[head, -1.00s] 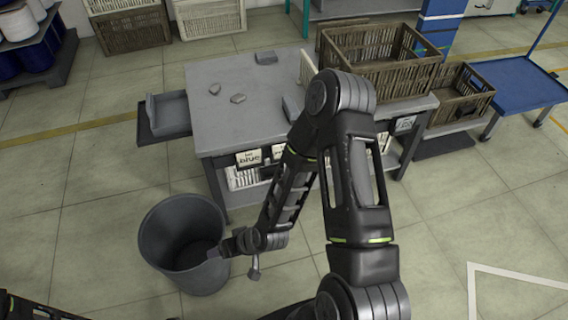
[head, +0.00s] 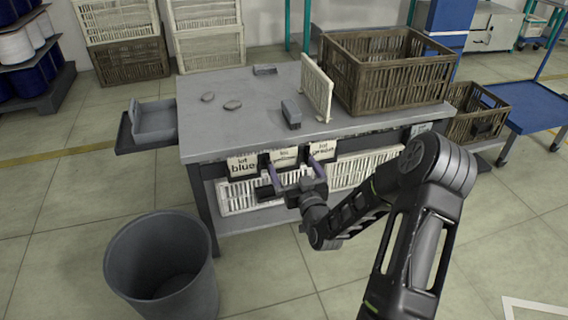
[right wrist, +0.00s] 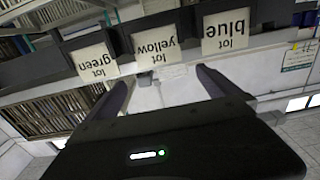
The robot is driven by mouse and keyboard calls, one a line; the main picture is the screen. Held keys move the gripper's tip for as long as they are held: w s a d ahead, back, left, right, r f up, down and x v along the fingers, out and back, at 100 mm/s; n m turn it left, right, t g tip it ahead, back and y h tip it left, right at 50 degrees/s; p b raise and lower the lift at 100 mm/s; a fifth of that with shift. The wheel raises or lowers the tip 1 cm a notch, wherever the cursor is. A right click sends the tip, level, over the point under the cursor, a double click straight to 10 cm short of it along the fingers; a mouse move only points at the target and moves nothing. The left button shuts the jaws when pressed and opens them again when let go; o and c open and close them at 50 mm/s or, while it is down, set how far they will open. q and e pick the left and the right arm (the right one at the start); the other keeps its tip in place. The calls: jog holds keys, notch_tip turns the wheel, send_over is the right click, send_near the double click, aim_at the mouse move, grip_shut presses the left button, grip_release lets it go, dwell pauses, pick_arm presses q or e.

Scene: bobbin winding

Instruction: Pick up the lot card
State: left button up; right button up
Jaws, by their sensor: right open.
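Three white lot cards hang in dark holders along the front edge of the grey table. They are the lot blue card (head: 243,165), the lot yellow card (head: 284,155) and the lot green card (head: 322,150). In the right wrist view they appear upside down: lot green (right wrist: 92,61) at left, lot yellow (right wrist: 157,46) in the middle, lot blue (right wrist: 226,31) at right. My right gripper (head: 293,176) is open and empty, just in front of the cards. In the wrist view its fingers (right wrist: 164,88) straddle the line of the yellow card, apart from it. My left gripper is out of view.
The table (head: 235,125) carries small grey pieces, an upright cream panel (head: 317,88) and a brown crate (head: 385,75). Pale crates sit on its lower shelf. A grey bin (head: 160,265) stands at front left. A grey tray (head: 153,120) juts from the table's left side.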

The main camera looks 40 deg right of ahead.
aim_at(284, 150)
jog(key=shift+w, duration=0.1)
jog(key=shift+b+x, duration=0.35)
jog(key=shift+x, duration=0.85)
jog(key=shift+f, duration=0.1)
jog(key=b+x, duration=0.2)
jog(key=x, duration=0.2)
jog(key=shift+w+d+f, duration=0.1)
jog(key=shift+w+f, duration=0.05)
jog(key=shift+w+d, duration=0.15)
jog(key=shift+w, duration=0.25)
jog(key=shift+c, duration=0.3)
jog(key=c, duration=1.2)
